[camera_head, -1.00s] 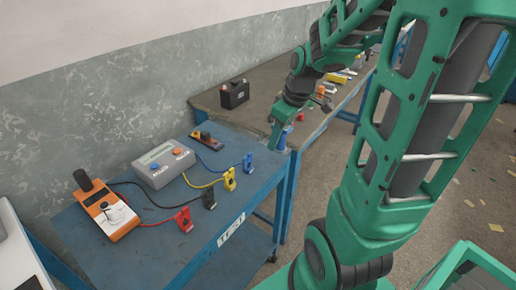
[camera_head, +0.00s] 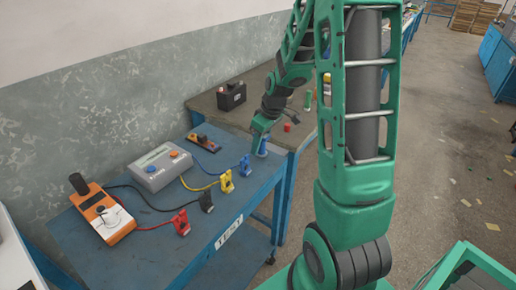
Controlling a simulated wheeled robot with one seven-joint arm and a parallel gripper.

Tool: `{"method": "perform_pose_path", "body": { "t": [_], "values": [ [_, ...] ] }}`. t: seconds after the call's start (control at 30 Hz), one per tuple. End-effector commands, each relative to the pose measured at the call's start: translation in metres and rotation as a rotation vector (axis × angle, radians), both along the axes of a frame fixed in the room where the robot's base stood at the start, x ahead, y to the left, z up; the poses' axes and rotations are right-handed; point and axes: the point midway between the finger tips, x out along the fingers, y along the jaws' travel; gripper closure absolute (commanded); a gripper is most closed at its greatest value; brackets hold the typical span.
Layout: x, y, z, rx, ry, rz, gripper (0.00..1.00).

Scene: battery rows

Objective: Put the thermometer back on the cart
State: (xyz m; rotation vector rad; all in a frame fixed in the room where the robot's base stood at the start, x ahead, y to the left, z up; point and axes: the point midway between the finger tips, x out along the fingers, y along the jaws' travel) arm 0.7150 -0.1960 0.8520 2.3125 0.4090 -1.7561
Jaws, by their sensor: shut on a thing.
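My gripper (camera_head: 258,148) is at the back right corner of the blue cart (camera_head: 150,208), whose front carries a "TEST" label. It is shut on a small blue thing (camera_head: 263,147), which I take to be the thermometer. The thing is small and partly hidden by the gripper. It shows over the cart's corner, and I cannot tell whether it touches the top.
On the cart are an orange meter (camera_head: 103,214), a grey box (camera_head: 161,167), an orange-and-black device (camera_head: 204,142) and red, black, yellow and blue clamps. The bench behind holds a black battery (camera_head: 232,96) and a red piece (camera_head: 287,127).

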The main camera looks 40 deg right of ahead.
Motion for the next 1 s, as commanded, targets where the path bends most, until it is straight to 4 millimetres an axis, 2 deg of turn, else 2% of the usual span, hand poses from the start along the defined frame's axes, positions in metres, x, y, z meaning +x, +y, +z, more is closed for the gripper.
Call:
{"method": "perform_pose_path", "body": {
  "t": [0.13, 0.47, 0.5, 0.57, 0.87, 1.0],
  "values": [
    [-0.0002, -0.0002, -0.0126, 0.000, 0.000, 0.000, 1.00],
    [-0.0001, -0.0004, -0.0147, 0.000, -0.001, -0.001, 1.00],
    [-0.0002, -0.0005, -0.0151, 0.000, -0.001, -0.001, 0.67],
    [-0.0003, -0.0005, -0.0149, 0.000, -0.001, -0.001, 0.53],
    [-0.0003, -0.0010, -0.0141, 0.000, -0.001, -0.002, 0.53],
    [-0.0017, -0.0031, -0.0056, -0.001, -0.004, -0.004, 0.53]
  ]
}}
